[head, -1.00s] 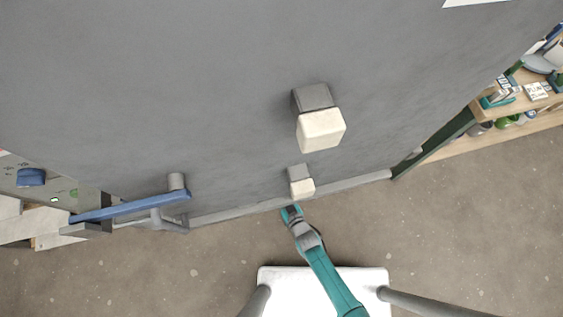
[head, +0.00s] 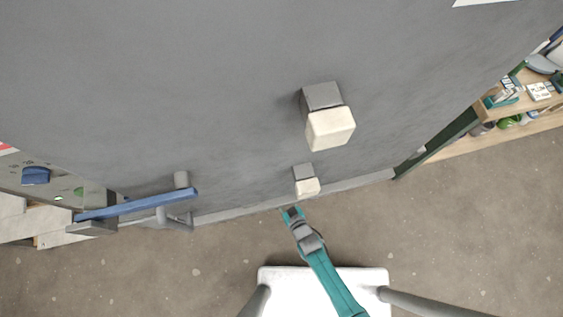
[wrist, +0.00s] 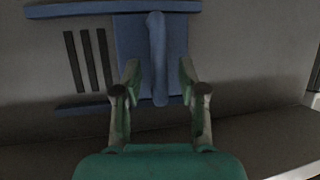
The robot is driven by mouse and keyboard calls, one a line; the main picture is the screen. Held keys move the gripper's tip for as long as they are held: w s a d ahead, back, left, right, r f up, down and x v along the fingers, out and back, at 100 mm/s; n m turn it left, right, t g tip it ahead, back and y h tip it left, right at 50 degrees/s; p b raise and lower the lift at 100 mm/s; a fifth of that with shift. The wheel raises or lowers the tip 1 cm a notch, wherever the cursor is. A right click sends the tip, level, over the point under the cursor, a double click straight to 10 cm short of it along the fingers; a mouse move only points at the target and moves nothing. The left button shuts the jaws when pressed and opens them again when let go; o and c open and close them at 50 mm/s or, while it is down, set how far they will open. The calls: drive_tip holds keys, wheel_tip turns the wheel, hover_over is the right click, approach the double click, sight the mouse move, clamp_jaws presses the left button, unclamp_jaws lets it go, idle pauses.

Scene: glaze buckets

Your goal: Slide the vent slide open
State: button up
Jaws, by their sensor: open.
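In the wrist view the vent slide (wrist: 126,40) is a blue plate with a raised upright blue bar handle (wrist: 156,35). It sits between an upper blue rail (wrist: 70,10) and a lower blue rail (wrist: 82,107). Several dark vent slots (wrist: 88,60) show uncovered to the left of the plate. My gripper (wrist: 160,78) is open, with one finger to each side of the handle's lower part; I cannot tell whether either touches it. In the head view my gripper (head: 292,213) is at the lower edge of the grey wall, and the vent slide is hidden there.
Two cream-faced blocks, a large one (head: 331,129) and a small one (head: 307,188), jut from the grey wall (head: 180,70) above my gripper. A blue bar (head: 140,204) sticks out at left. A shelf unit (head: 530,103) stands at right. Open floor (head: 450,230) lies between.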

drive_tip(key=v, duration=1)
drive_tip(key=shift+s+r, duration=0.2)
drive_tip(key=shift+s, duration=0.05)
drive_tip(key=shift+d, duration=0.2)
drive_tip(key=s+d+r+m+t+h, duration=0.1)
drive_tip(key=s+d+r, duration=0.3)
drive_tip(key=r, duration=0.8)
drive_tip(key=s+d+r+m+h, duration=0.2)
drive_tip(key=s+d+r, duration=0.3)
drive_tip(key=r, duration=0.8)
drive_tip(key=s+d+r+m+t+h, duration=0.1)
drive_tip(key=s+d+r, duration=0.4)
drive_tip(key=r, duration=0.8)
drive_tip(key=shift+s+m+t+h, duration=0.4)
drive_tip(key=shift+m+h, duration=0.3)
drive_tip(key=shift+h, duration=0.4)
drive_tip(key=shift+d, duration=0.1)
